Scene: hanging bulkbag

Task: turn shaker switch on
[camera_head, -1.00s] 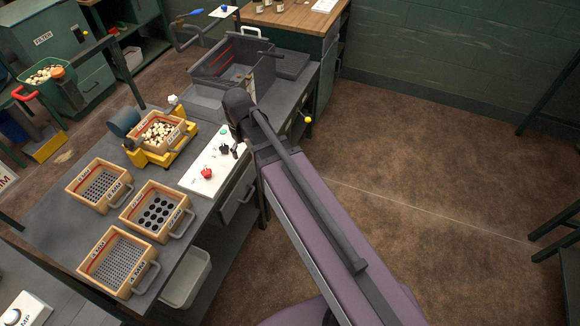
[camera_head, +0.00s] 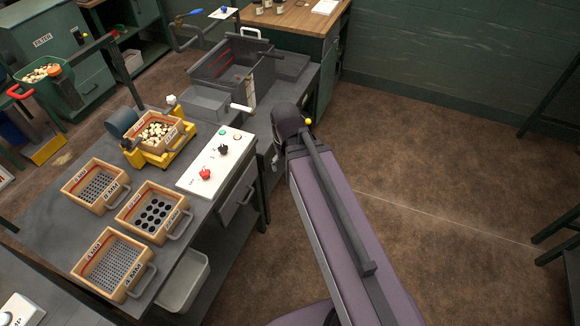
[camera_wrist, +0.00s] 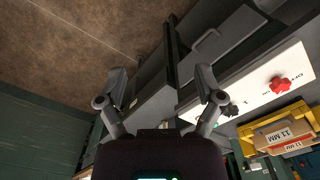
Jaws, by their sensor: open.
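The white control panel (camera_head: 210,160) lies on the front edge of the dark bench. It carries a red knob (camera_head: 205,174), a black rotary switch (camera_head: 222,150) and green and orange round parts at its far end. The shaker (camera_head: 160,146) is a yellow frame holding a wooden sieve box of pale pieces, left of the panel. My gripper (camera_wrist: 160,88) is open and empty, its fingers spread in the wrist view. It is off the bench's front edge, right of the panel and apart from it.
Several wooden sieve boxes (camera_head: 153,212) stand on the bench's left part. A grey bin (camera_head: 235,65) with a crank and a white-ended handle (camera_head: 241,108) is at the back. A drawer (camera_head: 238,194) sits below the panel. Open floor (camera_head: 430,170) lies to the right.

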